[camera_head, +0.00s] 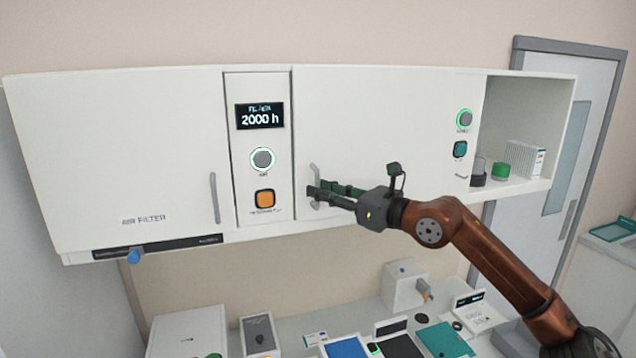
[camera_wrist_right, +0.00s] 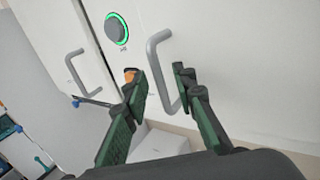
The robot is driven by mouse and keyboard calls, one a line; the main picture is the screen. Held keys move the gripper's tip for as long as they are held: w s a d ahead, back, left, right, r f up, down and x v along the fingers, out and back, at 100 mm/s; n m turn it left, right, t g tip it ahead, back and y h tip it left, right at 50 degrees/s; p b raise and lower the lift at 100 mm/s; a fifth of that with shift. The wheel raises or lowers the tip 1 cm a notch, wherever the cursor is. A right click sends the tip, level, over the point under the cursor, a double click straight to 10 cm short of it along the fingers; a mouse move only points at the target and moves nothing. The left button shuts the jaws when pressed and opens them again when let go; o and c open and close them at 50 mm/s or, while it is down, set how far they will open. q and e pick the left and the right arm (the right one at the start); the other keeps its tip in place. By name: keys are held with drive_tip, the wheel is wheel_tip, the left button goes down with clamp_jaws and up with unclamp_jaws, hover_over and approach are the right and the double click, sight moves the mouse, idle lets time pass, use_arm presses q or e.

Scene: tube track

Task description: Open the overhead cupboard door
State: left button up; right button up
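The overhead cupboard (camera_head: 340,75) hangs on the wall. Its middle door (camera_head: 380,120) is closed, with a grey bar handle (camera_head: 313,173) near its lower left edge. The left door (camera_head: 110,140), labelled AIR FILTER, is also closed and has its own handle (camera_head: 214,198). My right gripper (camera_head: 318,193) is at the middle door's handle. In the right wrist view, the handle (camera_wrist_right: 153,50) stands between the tips of the open right gripper (camera_wrist_right: 156,80), with one finger on each side. Gaps show around the bar; firm contact cannot be told. My left gripper is out of view.
A panel with a 2000 h display (camera_head: 260,116), a green-ringed knob (camera_head: 262,159) and an orange button (camera_head: 264,199) separates the doors. An open shelf (camera_head: 525,110) at the right holds small items. Boxes and devices cover the counter (camera_head: 290,335) below. A blue peg (camera_head: 134,256) protrudes at lower left.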

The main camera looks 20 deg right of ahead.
drive_tip(key=shift+x, duration=0.95)
clamp_jaws()
